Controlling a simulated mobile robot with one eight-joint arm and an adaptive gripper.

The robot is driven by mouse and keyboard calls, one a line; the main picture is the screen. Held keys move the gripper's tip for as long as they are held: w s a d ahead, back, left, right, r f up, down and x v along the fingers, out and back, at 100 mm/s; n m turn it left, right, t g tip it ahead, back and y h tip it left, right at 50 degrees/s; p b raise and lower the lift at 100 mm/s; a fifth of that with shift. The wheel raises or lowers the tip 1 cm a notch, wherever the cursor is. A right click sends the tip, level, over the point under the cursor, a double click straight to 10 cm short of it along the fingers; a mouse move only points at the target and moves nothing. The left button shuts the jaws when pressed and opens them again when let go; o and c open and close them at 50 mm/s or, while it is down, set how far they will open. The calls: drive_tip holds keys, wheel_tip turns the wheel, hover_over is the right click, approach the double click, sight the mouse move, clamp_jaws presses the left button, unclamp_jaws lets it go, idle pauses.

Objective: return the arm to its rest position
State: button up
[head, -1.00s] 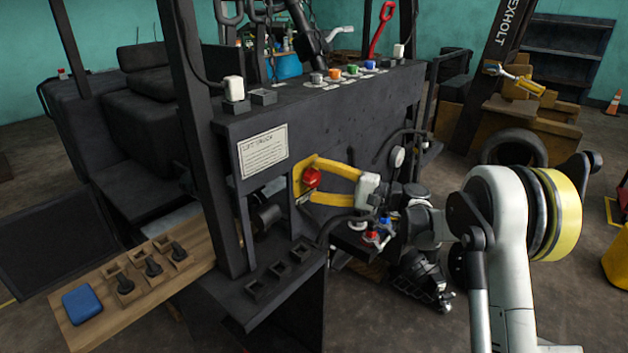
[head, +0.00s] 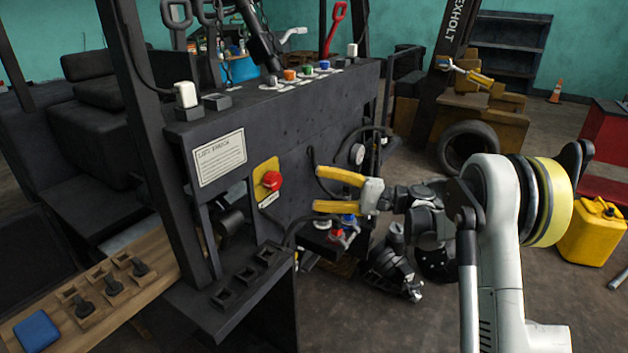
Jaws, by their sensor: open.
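My gripper (head: 328,192) has two yellow fingers spread apart and pointing left. It is open, with nothing between the fingers. It is in front of the forklift's dark side panel (head: 300,130), to the right of a red knob (head: 271,180) on a yellow plate (head: 264,170). A gap shows between the fingertips and the knob in the head view. My white arm reaches in from the lower right, bent at the elbow.
The dark forklift frame fills the left and middle. Red and blue valve handles (head: 345,224) sit just below my gripper. A wooden board with levers (head: 100,290) is at lower left. A yellow jerrycan (head: 592,232) and a tyre (head: 467,150) stand at right. Open floor lies between.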

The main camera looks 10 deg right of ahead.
drive_tip(key=s+a+r+n+h, duration=0.1)
drive_tip(key=s+a+r+h, duration=0.15)
drive_tip(key=s+h, duration=0.95)
drive_tip(key=s+d+f+n+h, duration=0.1)
drive_tip(key=s+d+h, duration=0.1)
drive_tip(key=s+d, duration=0.2)
drive_tip(key=s+d+f+n+t+h, duration=0.1)
drive_tip(key=s+d, duration=0.3)
drive_tip(key=s, duration=0.7)
drive_tip(key=s+d+f+n+h, duration=0.2)
drive_tip(key=s+d+f, duration=0.1)
drive_tip(key=s, duration=0.5)
drive_tip(key=shift+d+t+h, duration=0.4)
drive_tip(key=shift+d, duration=0.2)
drive_tip(key=shift+s+f, duration=0.1)
